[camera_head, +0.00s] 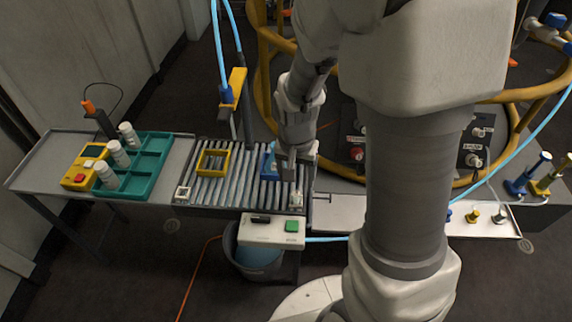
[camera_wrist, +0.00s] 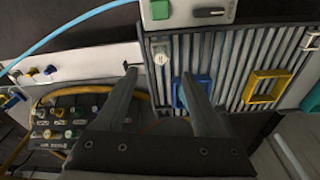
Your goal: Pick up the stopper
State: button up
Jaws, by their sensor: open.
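A small pale piece (camera_head: 296,198), possibly the stopper, sits at the near right corner of the roller conveyor (camera_head: 222,192). It also shows in the wrist view (camera_wrist: 160,58), just beyond and between my fingertips. Its exact shape is too small to tell. Several small knobbed pieces, among them a yellow one (camera_head: 472,216) and a white one (camera_head: 499,215), stand on a white strip at the right; I cannot tell whether one of these is the stopper. My gripper (camera_wrist: 158,78) is open and empty, pointing down above the conveyor's right side.
A blue frame (camera_wrist: 192,92) stands beside my finger, and a yellow frame (camera_head: 213,162) lies further left on the rollers. A control box with a green button (camera_head: 291,226) is at the conveyor's front. A teal tray (camera_head: 150,160) with white bottles is at left; yellow pipes stand behind.

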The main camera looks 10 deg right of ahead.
aim_at(296, 193)
jog(key=f+b, duration=0.1)
jog(key=f, duration=0.1)
jog(key=f+b, duration=0.1)
jog(key=f, duration=0.2)
jog(key=w+f+b, duration=0.1)
jog(key=f, duration=0.2)
jog(key=shift+d+f, duration=0.1)
jog(key=shift+d, duration=0.1)
jog(key=c, duration=1.1)
